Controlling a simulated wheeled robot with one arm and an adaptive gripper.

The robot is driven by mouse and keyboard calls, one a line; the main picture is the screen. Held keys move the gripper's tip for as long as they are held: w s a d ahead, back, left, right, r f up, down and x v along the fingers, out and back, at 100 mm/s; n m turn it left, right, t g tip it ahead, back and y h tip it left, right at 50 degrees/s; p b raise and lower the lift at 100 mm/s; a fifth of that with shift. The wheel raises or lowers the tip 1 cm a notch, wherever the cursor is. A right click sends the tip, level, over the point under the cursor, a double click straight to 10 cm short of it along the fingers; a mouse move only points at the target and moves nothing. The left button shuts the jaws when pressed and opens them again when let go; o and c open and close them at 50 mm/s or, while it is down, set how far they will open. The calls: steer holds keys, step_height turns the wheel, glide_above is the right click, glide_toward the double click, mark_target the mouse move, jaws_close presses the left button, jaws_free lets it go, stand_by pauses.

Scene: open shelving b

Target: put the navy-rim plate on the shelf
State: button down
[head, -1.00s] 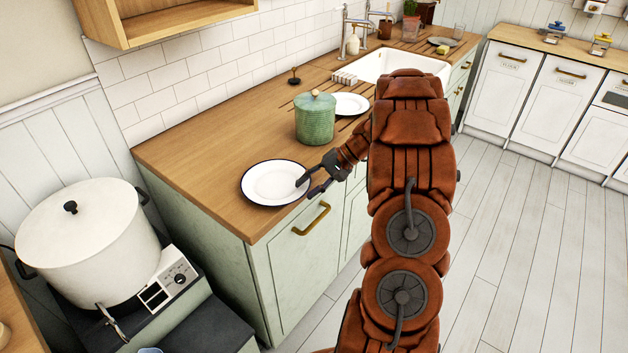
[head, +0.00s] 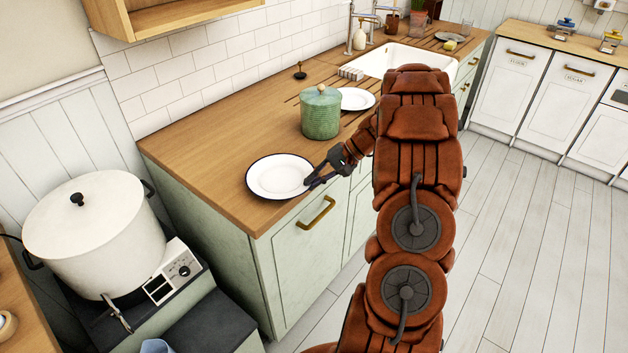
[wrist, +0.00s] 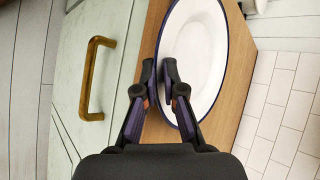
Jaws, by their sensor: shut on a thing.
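The navy-rim plate (head: 276,176) is white with a dark blue edge. It lies flat at the near end of the wooden counter, close to the front edge. My gripper (head: 310,182) is shut on the plate's right rim in the head view. In the wrist view, the two fingertips (wrist: 161,72) pinch the near rim of the plate (wrist: 205,50), one on each side of the edge. I cannot tell whether the plate is slightly off the counter. A wooden open shelf (head: 190,22) hangs on the wall at the upper left; its inside is mostly out of frame.
A green lidded pot (head: 321,115) stands behind the plate, with another white plate (head: 356,99) beyond it. A large white pot (head: 95,235) stands at the left. The counter (head: 215,145) is clear left of the green pot. The floor at right is open.

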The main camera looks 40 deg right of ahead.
steer(key=shift+s+d+f, duration=0.1)
steer(key=shift+s+d, duration=0.05)
steer(key=shift+d, duration=0.65)
steer(key=shift+s+d, duration=0.1)
steer(key=shift+d, duration=0.65)
steer(key=c, duration=1.2)
jaws_free()
steer(key=v, duration=1.2)
